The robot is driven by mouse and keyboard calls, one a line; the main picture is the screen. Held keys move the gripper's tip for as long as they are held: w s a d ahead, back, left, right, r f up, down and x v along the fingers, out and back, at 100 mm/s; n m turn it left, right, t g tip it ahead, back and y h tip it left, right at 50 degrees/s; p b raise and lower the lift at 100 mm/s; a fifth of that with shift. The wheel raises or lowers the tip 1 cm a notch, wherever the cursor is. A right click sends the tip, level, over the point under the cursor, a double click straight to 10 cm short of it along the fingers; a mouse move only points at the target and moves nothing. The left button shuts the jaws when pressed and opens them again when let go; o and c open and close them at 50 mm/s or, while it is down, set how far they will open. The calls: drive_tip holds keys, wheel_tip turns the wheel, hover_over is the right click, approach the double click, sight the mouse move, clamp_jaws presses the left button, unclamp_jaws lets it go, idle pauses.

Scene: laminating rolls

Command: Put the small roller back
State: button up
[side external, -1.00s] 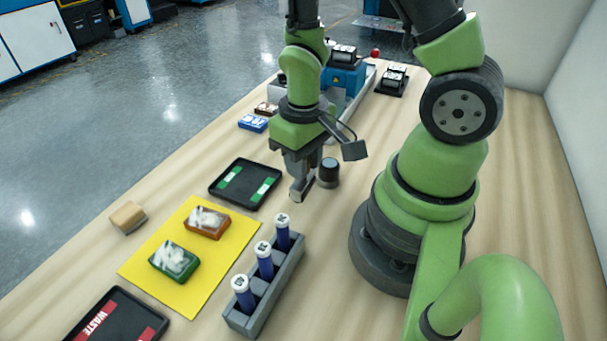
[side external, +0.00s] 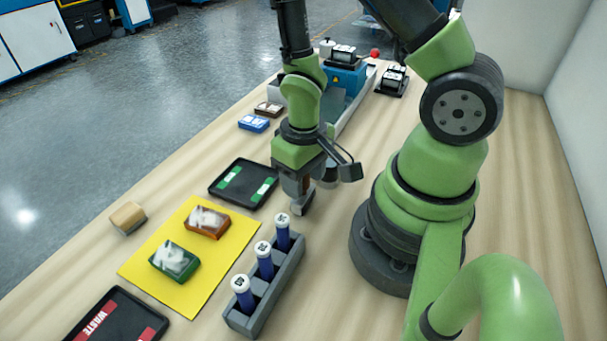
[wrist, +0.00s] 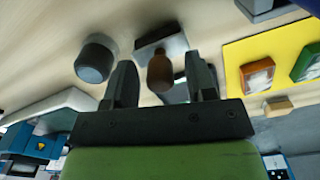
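The small roller has a brown handle (wrist: 160,72) and a grey head (wrist: 165,42). In the wrist view its handle lies between the two fingers of my gripper (wrist: 160,78), with a visible gap on each side. In the side view my gripper (side external: 300,198) points down between the black tray and the grey rack, low over the table; it largely hides the roller there. The fingers look open around the handle rather than closed on it. A short dark cylinder (wrist: 95,60) stands close beside the roller; in the side view it is mostly behind my gripper.
A grey rack (side external: 265,292) holds blue cylinders with white caps. Nearby are a yellow mat (side external: 185,275) with brown and green boxes, a black tray with green strips (side external: 240,185), a red-marked waste tray (side external: 115,315) and a wooden block (side external: 128,217). A blue machine (side external: 345,78) stands behind.

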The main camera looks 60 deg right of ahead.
drive_tip(key=shift+r, duration=0.1)
wheel_tip(320, 180, up, 12)
wheel_tip(320, 180, up, 9)
drive_tip(key=t, duration=0.4)
hover_over(303, 203)
drive_tip(key=s+a+r+m+t+y, duration=0.1)
drive_tip(key=s+a+r+t+y, duration=0.1)
drive_tip(key=r, duration=0.3)
drive_tip(key=shift+s+t, duration=0.6)
drive_tip(key=shift+s, duration=0.15)
